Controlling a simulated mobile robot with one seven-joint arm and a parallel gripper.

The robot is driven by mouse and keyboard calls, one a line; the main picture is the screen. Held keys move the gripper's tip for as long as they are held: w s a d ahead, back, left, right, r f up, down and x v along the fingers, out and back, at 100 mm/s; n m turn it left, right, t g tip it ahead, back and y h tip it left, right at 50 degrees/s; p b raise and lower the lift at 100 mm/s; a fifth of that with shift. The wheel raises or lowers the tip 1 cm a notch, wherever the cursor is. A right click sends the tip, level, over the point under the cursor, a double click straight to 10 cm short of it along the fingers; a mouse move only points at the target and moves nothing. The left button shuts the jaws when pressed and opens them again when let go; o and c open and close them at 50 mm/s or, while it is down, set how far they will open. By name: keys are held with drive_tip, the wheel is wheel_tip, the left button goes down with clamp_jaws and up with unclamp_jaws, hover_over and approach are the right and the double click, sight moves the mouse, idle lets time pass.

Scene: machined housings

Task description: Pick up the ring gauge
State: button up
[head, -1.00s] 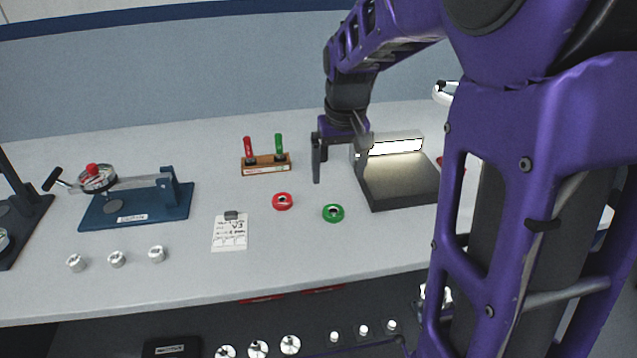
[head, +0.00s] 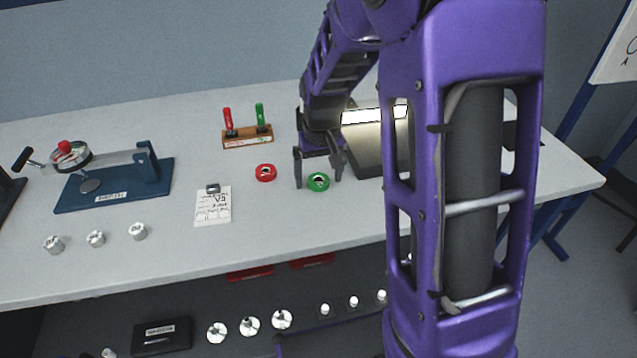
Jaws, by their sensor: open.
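Two ring-shaped pieces lie flat on the grey bench: a green ring (head: 318,182) and a red ring (head: 265,172) to its left. Both have a dark centre hole, and I cannot tell which one the task names. My gripper (head: 318,180) points down with its two dark fingers spread and nothing between them that I can see held. In the picture the fingers stand on either side of the green ring. I cannot tell how far above the bench the fingertips are.
A wooden block with red and green handled plugs (head: 247,137) stands behind the rings. A lit inspection stand (head: 368,158) is close right of my gripper. A paper tag (head: 213,206), several metal housings (head: 138,231) and a blue gauge fixture (head: 115,187) are to the left.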

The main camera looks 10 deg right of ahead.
clamp_jaws()
idle(0.4)
drive_tip(key=shift+r, duration=0.15)
wheel_tip(320, 180, up, 10)
drive_tip(key=p, duration=0.2)
